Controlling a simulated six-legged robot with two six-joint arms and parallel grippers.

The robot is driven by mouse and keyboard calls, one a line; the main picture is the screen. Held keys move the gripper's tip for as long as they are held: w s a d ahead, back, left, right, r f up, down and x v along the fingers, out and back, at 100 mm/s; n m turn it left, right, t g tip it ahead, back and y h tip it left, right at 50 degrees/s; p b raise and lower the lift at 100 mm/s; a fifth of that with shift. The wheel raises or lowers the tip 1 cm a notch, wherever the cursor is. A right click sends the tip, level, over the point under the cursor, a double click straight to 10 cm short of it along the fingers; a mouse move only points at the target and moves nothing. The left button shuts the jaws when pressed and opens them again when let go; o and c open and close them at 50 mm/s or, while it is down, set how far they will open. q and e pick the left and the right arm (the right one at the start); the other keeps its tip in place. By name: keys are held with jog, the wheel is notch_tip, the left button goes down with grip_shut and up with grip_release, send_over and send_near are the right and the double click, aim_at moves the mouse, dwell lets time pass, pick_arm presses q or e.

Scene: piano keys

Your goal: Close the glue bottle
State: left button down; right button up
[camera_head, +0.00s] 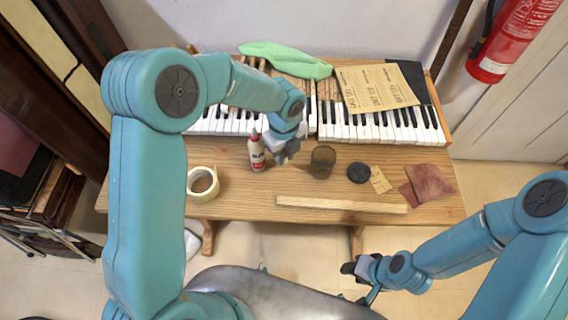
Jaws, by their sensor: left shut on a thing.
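My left gripper (281,158) is just to the right of the bottle, pointing down. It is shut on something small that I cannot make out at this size. Whether its fingers touch the bottle is not clear. I cannot tell for sure whether a cap sits on the nozzle. My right gripper (360,283) is open and empty, in front of the table's front edge, far from the bottle.
Farther right are a black disc (358,173) and sandpaper (428,181). A wooden strip (341,204) lies in front. Piano keys (380,127) line the back.

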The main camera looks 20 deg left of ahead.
pick_arm(q)
notch_tip(320, 180, up, 12)
jog(key=shift+r, duration=0.25)
